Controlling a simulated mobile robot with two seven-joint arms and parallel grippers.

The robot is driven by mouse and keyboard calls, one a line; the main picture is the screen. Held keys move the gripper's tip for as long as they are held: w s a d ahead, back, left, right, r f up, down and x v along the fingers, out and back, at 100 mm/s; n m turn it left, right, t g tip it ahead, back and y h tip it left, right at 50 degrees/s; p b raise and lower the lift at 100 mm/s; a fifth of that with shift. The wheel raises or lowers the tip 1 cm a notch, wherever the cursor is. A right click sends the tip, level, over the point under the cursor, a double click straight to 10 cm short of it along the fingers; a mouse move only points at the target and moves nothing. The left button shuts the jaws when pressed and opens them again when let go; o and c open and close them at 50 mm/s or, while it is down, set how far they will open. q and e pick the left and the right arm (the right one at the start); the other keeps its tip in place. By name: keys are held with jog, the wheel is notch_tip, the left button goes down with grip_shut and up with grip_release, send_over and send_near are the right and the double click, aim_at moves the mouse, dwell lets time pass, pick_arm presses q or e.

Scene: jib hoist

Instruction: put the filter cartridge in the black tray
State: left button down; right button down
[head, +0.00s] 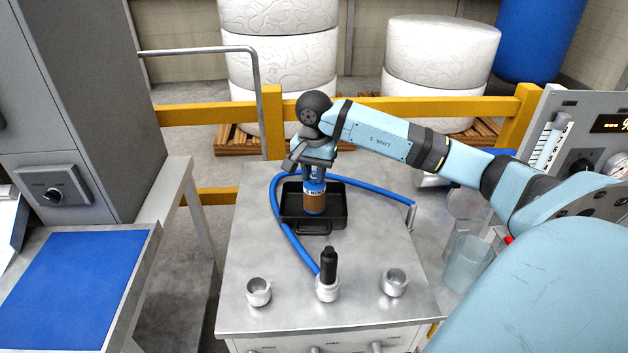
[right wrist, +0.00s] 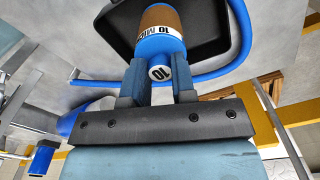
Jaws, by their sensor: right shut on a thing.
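The filter cartridge (head: 314,201) is a cylinder with a brown middle and blue ends, one marked "10". My right gripper (head: 314,173) is shut on its upper blue end and holds it upright from above. In the right wrist view, the gripper's fingers (right wrist: 158,76) stand on both sides of the blue end of the cartridge (right wrist: 160,40). The black tray (head: 299,224) lies on the grey bench top, right under the cartridge. I cannot tell whether the cartridge's lower end touches the tray floor. My left gripper is out of view.
A blue hose (head: 290,235) curves around the tray to a black-topped fitting (head: 328,270) in front. Metal cups stand on the bench at left (head: 259,291) and right (head: 394,283). A clear vessel (head: 467,262) is at the right. A yellow rail (head: 400,108) runs behind.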

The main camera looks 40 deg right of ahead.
aim_at(314, 194)
jog(key=shift+f, duration=1.2)
jog(key=shift+f, duration=0.2)
jog(key=c, duration=0.9)
grip_release()
jog(key=shift+c, duration=0.2)
jog(key=shift+r, duration=0.1)
